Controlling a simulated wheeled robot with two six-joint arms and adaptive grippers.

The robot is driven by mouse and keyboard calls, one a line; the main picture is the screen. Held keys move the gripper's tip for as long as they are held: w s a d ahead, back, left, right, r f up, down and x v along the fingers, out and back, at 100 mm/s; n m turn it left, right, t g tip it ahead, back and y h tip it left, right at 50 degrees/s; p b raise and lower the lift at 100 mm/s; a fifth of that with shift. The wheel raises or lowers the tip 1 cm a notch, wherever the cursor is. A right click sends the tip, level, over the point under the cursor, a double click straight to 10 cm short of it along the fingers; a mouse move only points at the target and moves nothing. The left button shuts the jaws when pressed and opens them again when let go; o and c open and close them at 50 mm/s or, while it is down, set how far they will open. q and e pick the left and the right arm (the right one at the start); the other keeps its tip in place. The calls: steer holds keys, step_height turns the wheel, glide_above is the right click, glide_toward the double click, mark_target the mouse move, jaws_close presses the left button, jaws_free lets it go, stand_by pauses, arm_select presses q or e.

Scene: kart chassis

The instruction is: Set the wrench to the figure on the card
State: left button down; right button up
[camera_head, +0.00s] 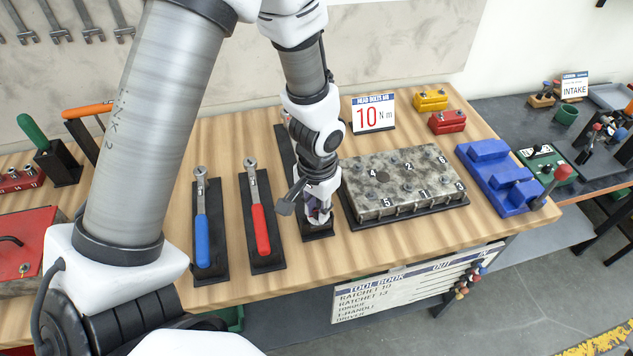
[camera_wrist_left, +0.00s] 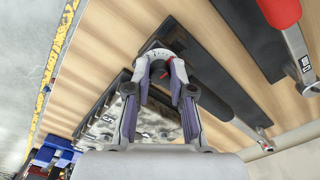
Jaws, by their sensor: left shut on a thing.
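The card (camera_head: 374,113) stands at the back of the bench and reads 10 N m under a head bolts heading. The torque wrench lies on a dark mat (camera_head: 318,236), mostly hidden by my left arm in the head view. In the left wrist view its round pale dial (camera_wrist_left: 163,62) has a red pointer, and its dark handle (camera_wrist_left: 226,95) runs away to the lower right. My left gripper (camera_head: 318,213) points down at the dial end, its fingers (camera_wrist_left: 162,82) shut on the dial from both sides. The dial's figures are too small to read. My right gripper is not in view.
A blue-handled ratchet (camera_head: 202,240) and a red-handled ratchet (camera_head: 261,229) lie on mats to the left. A numbered metal block (camera_head: 400,183) with bolts sits close on the right, then a blue holder (camera_head: 497,178). Red (camera_head: 447,122) and yellow (camera_head: 430,100) blocks stand behind.

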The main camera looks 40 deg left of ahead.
arm_select(q)
steer(key=shift+m+p, duration=0.35)
steer(key=shift+m, duration=0.45)
steer(key=c, duration=1)
jaws_free()
steer(key=shift+f, duration=0.1)
steer(key=shift+w+d, duration=0.15)
steer(key=shift+r, duration=0.55)
step_height(320, 180, up, 11)
